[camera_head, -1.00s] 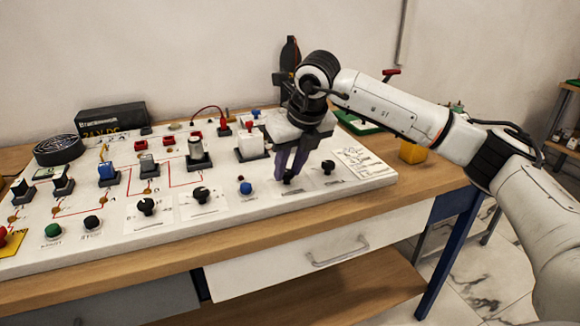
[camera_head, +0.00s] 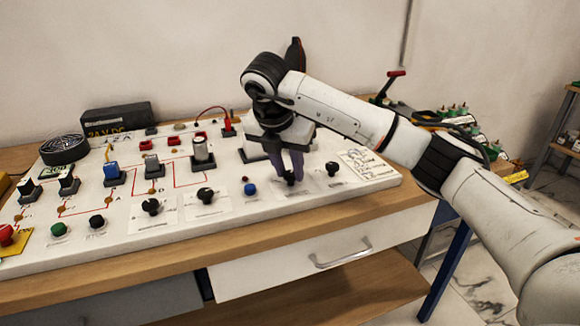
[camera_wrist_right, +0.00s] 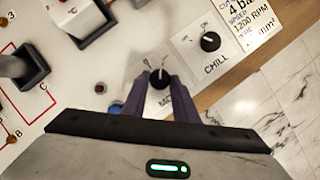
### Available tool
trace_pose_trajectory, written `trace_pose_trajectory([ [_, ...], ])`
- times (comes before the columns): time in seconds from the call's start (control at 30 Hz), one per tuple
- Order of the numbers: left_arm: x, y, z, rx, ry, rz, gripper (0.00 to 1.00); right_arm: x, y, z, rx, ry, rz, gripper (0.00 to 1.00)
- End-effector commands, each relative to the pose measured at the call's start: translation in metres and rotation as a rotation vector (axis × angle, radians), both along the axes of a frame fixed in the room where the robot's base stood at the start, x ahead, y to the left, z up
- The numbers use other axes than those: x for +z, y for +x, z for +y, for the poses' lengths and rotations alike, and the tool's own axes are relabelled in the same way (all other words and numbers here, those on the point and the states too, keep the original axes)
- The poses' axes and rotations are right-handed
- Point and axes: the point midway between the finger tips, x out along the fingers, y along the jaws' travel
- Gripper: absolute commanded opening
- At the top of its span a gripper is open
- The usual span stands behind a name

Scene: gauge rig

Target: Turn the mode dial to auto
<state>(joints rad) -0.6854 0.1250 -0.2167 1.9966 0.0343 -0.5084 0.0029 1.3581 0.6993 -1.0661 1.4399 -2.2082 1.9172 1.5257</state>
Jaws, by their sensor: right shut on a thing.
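The mode dial is a black knob (camera_wrist_right: 160,79) with a pale pointer line, on a white plate whose lettering "MO" is partly hidden. In the head view the same mode dial (camera_head: 289,179) stands near the board's front right. My right gripper (camera_head: 288,172) comes down over it from above, its purple fingers on either side of the knob. In the right wrist view my right gripper (camera_wrist_right: 161,88) is shut on the dial. The pointer points roughly toward the top of that view. The position labels are too small to read. My left gripper is not in view.
A blue button (camera_head: 250,189) sits just left of the dial. The CHILL dial (camera_wrist_right: 210,42) is its close neighbour, at right in the head view.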

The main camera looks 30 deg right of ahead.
Motion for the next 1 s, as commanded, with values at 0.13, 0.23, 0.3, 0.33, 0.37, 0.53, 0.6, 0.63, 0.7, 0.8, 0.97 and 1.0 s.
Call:
trace_pose_trajectory([
  [0.13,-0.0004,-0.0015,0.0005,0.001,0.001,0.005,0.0,0.0021,0.0018,0.0009,-0.089,0.001,-0.003,0.04],
  [0.23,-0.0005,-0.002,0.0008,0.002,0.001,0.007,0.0,0.0021,0.0021,0.0004,-0.135,0.0,-0.004,0.04],
  [0.3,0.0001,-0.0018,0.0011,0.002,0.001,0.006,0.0,0.0019,0.0022,0.0006,-0.159,0.0,-0.004,0.04],
  [0.33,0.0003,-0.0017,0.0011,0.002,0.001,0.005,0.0,0.0018,0.0023,0.0007,-0.168,0.0,-0.003,0.04],
  [0.37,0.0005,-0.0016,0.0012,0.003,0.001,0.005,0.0,0.0017,0.0024,0.0007,-0.175,0.0,-0.004,0.04],
  [0.53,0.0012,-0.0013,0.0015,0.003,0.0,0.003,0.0,0.0015,0.0026,0.0006,-0.201,0.0,-0.004,0.04],
  [0.6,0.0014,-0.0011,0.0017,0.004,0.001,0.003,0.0,0.0014,0.0026,0.0005,-0.206,0.0,-0.004,0.04],
  [0.63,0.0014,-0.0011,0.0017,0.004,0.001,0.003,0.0,0.0014,0.0026,0.0005,-0.206,0.0,-0.004,0.04],
  [0.7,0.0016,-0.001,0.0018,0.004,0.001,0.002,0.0,0.0014,0.0026,0.0004,-0.208,0.0,-0.005,0.04],
  [0.8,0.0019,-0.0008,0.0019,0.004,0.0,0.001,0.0,0.0013,0.0026,0.0004,-0.208,0.0,-0.005,0.04],
  [0.97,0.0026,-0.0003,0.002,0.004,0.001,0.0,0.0,0.0013,0.0026,0.0004,-0.207,0.0,-0.004,0.28],
  [1.0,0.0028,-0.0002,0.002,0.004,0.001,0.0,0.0,0.0013,0.0026,0.0005,-0.207,0.0,-0.004,0.35],
])
